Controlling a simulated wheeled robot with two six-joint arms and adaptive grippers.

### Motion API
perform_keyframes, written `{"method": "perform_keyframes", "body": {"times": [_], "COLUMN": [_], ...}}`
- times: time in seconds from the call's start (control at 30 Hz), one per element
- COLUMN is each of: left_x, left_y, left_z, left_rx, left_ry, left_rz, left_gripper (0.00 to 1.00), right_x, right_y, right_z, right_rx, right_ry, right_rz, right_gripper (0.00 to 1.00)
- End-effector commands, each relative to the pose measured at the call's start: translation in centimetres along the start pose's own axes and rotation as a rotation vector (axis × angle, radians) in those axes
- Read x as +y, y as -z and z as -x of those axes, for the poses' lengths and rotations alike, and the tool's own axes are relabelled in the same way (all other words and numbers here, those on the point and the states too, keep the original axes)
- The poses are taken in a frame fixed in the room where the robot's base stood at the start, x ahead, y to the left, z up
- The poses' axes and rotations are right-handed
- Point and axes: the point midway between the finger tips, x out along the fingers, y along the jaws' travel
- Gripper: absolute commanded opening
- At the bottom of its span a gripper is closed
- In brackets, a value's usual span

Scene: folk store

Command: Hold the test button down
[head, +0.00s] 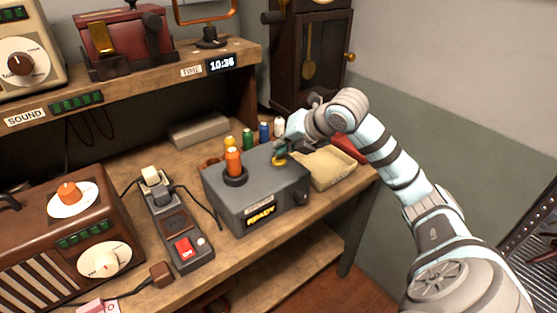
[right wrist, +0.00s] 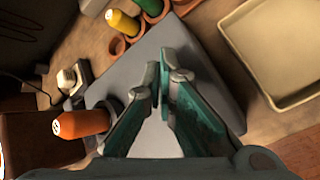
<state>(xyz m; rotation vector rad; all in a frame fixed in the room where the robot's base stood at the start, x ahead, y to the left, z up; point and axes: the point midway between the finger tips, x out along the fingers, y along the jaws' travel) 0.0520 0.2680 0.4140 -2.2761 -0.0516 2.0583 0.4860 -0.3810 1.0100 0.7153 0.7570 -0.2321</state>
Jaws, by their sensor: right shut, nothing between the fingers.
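The grey box (head: 235,190) stands on the workbench, with a lit display reading READY (head: 261,215) on its front. An orange spool (head: 233,162) stands upright in a dark round holder on its top; it also shows in the right wrist view (right wrist: 80,124). A small yellow piece (head: 279,161) on the box top, possibly part of the test button, sits right at my right fingertips. My right gripper (head: 281,152) is shut and empty, pointing down over the box top. Its teal fingers (right wrist: 160,75) hide what lies beneath them; I cannot tell whether they touch. My left gripper is out of view.
A shallow beige tray (head: 329,168) lies right of the box, and several coloured spools (head: 264,132) stand behind it. A power strip (head: 180,225) with a red switch and a brown radio (head: 60,240) stand to the left. A shelf (head: 150,82) overhangs the back.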

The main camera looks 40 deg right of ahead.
Motion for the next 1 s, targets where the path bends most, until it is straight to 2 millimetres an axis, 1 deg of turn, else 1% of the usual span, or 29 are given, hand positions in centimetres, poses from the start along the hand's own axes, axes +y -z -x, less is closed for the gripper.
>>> {"method": "perform_keyframes", "body": {"times": [0.23, 0.57, 1.0], "left_x": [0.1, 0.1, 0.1], "left_y": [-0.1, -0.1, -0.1], "left_z": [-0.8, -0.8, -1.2], "left_rx": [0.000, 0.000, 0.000], "left_ry": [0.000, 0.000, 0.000], "left_rz": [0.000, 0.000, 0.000], "left_gripper": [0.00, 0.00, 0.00], "right_x": [-0.5, -0.4, -0.7], "right_y": [0.5, 0.4, 0.7], "right_z": [-0.6, -0.6, -0.9], "right_rx": [0.000, 0.000, 0.000], "right_ry": [0.000, 0.000, 0.000], "right_rz": [0.000, 0.000, 0.000], "right_gripper": [0.00, 0.00, 0.00]}}
